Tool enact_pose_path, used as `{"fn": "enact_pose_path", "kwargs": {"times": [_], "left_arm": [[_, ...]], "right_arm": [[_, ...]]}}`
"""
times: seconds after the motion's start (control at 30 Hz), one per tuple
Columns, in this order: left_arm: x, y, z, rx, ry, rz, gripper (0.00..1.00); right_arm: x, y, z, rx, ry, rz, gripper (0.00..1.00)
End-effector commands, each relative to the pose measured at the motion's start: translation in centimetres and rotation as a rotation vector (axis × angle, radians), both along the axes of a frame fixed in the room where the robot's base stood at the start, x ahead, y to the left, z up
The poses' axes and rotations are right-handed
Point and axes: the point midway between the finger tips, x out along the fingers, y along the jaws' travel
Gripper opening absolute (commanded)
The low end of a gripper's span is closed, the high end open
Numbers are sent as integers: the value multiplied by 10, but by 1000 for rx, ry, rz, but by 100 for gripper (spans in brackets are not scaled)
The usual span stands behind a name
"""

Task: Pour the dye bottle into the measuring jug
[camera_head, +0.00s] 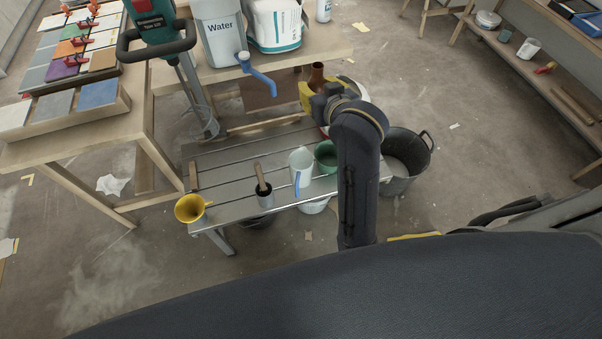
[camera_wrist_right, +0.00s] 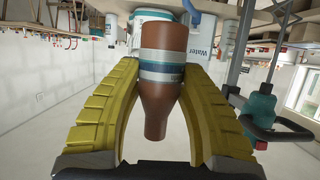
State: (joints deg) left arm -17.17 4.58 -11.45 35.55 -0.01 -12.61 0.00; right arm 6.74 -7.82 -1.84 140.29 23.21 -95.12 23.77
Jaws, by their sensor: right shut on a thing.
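My right gripper (camera_head: 308,94) has yellow fingers and is shut around a brown dye bottle (camera_head: 317,72), beyond the bench's back edge. The wrist view shows the bottle (camera_wrist_right: 160,75) between both fingers, with a pale and blue banded label and a narrow neck. In the head view it looks roughly upright. A pale measuring jug (camera_head: 301,160) with a blue handle stands upright on the slatted bench (camera_head: 225,160), nearer to me and apart from the gripper. Its contents cannot be made out. My left gripper does not show.
A green cup (camera_head: 326,154) stands right beside the jug. A water container (camera_head: 217,38) and a mixer (camera_head: 153,20) are behind. A black bucket (camera_head: 407,160) is at right.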

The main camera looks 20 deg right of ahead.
Motion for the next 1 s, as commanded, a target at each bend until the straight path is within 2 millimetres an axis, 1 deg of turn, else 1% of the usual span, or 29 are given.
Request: {"fn": "enact_pose_path", "kwargs": {"times": [0.4,0.57,0.67,0.77,0.97,1.0], "left_arm": [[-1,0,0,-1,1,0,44],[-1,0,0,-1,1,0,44],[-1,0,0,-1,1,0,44],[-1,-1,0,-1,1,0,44],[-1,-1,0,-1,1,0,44],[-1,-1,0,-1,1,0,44]], "right_arm": [[0,0,0,0,-1,-1,8],[-4,-5,-9,-3,2,-2,8],[-5,-8,-24,-5,5,2,8],[-3,-13,-46,-5,6,2,8],[7,-22,-96,-3,6,-5,8],[9,-25,-107,-4,7,-7,8]]}}
